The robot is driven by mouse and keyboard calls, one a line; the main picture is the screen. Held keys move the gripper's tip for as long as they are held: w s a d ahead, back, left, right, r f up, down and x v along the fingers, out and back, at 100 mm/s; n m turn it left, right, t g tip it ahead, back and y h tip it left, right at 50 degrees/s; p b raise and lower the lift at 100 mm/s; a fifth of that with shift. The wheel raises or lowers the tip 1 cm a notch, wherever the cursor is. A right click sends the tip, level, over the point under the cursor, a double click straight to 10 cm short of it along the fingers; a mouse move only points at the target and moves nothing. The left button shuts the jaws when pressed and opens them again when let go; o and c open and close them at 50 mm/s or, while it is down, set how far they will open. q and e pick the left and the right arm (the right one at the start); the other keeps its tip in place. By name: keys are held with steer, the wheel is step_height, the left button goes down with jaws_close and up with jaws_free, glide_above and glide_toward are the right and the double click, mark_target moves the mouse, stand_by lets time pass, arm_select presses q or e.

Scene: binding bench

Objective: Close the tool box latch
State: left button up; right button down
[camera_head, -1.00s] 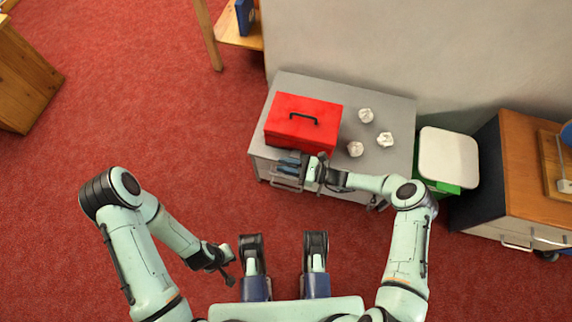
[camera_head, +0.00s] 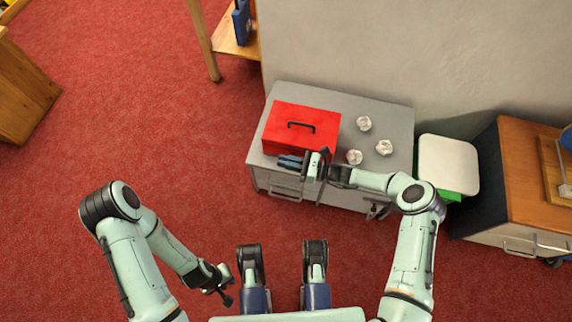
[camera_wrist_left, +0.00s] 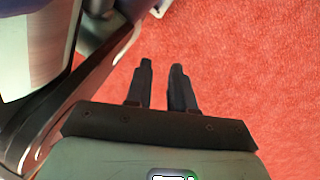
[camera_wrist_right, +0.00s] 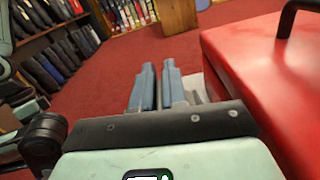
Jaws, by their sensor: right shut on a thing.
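The red tool box (camera_head: 290,122), lid down with a black handle (camera_head: 301,127) on top, stands on a grey bench cabinet (camera_head: 372,98). In the right wrist view the red box (camera_wrist_right: 262,75) is close on the right. My right gripper (camera_head: 285,161) lies along the box's front side, fingers pointing left. Its blue-grey fingers (camera_wrist_right: 158,85) are close together; what they hold is not visible. I cannot make out the latch in any view. My left gripper (camera_head: 228,290) is low at the left, away from the bench; its dark fingers (camera_wrist_left: 162,80) are slightly apart and empty.
Several crumpled white balls (camera_head: 364,124) lie on the bench top right of the box. A green bin (camera_head: 453,196) with a white lid and a wooden cabinet (camera_head: 535,170) stand to the right. A wall is behind. Red carpet (camera_head: 130,110) is free at the left.

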steer(key=c, duration=1.4)
jaws_free()
steer(key=shift+d+f, duration=0.1)
steer(key=shift+c, duration=0.2)
steer(key=shift+d, duration=0.1)
